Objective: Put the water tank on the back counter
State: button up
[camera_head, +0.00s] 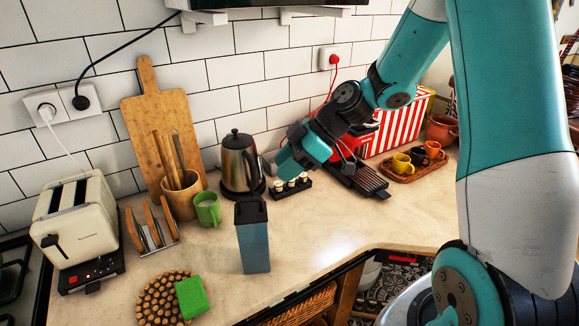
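The likely water tank (254,245) is a tall blue-grey container with a black top. It stands upright on the beige counter (335,238), near the front edge. My gripper (291,163) is at the end of the teal arm reaching in from the right. It is over the back part of the counter, behind and to the right of the tank and apart from it in the picture. Its fingers cannot be made out, so its opening is unclear. I see nothing clearly held in it.
A kettle (239,163), a green mug (207,209) and a small dark rack (290,189) stand behind the tank. A toaster (84,220) is at left, a green sponge (192,297) in front. A cup tray (413,168) is at right. The right-middle counter is clear.

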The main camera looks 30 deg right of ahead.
jog(key=s+a+r+m+g+h, duration=0.25)
jog(key=s+a+r, duration=0.35)
jog(key=s+a, duration=0.45)
jog(key=s+a+f+m+g+h+b, duration=0.1)
jog(key=s+a+m+b, duration=0.1)
jog(key=s, duration=0.9)
jog(key=shift+s+m+b, duration=0.2)
jog(key=shift+m+b, duration=0.45)
jog(key=shift+m, duration=0.3)
jog(key=shift+h, duration=0.25)
